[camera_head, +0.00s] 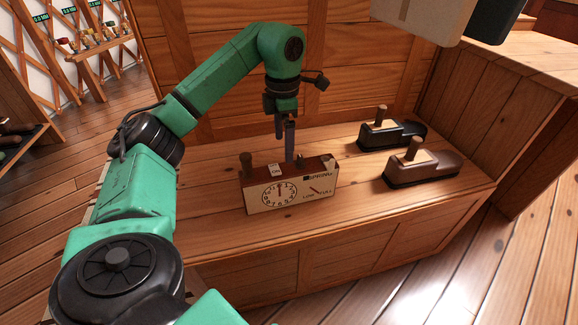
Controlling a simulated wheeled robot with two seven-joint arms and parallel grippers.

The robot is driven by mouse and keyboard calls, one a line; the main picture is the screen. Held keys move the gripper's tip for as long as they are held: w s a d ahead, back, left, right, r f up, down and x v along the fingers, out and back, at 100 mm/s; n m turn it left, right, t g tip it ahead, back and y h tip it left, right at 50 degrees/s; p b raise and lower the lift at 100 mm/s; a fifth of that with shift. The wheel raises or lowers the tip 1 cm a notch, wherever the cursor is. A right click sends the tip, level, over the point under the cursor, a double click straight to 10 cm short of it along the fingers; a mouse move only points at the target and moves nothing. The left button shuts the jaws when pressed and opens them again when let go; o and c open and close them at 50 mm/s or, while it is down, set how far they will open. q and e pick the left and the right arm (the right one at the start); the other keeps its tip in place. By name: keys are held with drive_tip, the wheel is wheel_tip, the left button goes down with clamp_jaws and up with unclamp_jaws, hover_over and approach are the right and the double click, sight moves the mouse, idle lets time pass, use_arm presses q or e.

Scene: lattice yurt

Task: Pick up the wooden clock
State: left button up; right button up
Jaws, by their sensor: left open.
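The wooden clock (292,190) is a low box with a cream front and a reddish-brown top. It stands upright on the wooden bench and shows a round dial and the words "SPRING", "LOW" and "FULL". Small parts stick up from its top. My left gripper (285,150) points down just above and behind the clock's top, with its fingers apart and nothing seen between them. I cannot tell whether a fingertip touches the clock. My right gripper is not in view.
Two shoe-like blocks with wooden knobs, one black (404,134) and one brown (434,168), sit on the bench right of the clock. A wooden panel (350,60) rises behind the bench. A pale box-like object (425,18) shows at the top right. The bench (365,210) is bare between clock and blocks.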

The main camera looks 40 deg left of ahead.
sight(284, 168)
use_arm(q)
wheel_tip(284, 168, down, 8)
drive_tip(key=b, duration=0.3)
drive_tip(key=shift+r, duration=0.1)
drive_tip(key=f+b, duration=0.1)
drive_tip(key=f, duration=0.1)
drive_tip(key=f+b, duration=0.1)
drive_tip(key=f, duration=0.1)
drive_tip(key=f+b, duration=0.1)
drive_tip(key=shift+s+d+f+b, duration=0.1)
drive_tip(key=shift+d+f+b, duration=0.15)
drive_tip(key=shift+f+b, duration=0.15)
drive_tip(key=shift+r, duration=0.15)
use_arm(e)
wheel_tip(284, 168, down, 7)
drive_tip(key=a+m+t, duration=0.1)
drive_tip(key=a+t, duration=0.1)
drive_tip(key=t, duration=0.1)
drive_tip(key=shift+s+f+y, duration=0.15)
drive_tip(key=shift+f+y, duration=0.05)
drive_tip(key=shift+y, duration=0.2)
use_arm(q)
clamp_jaws()
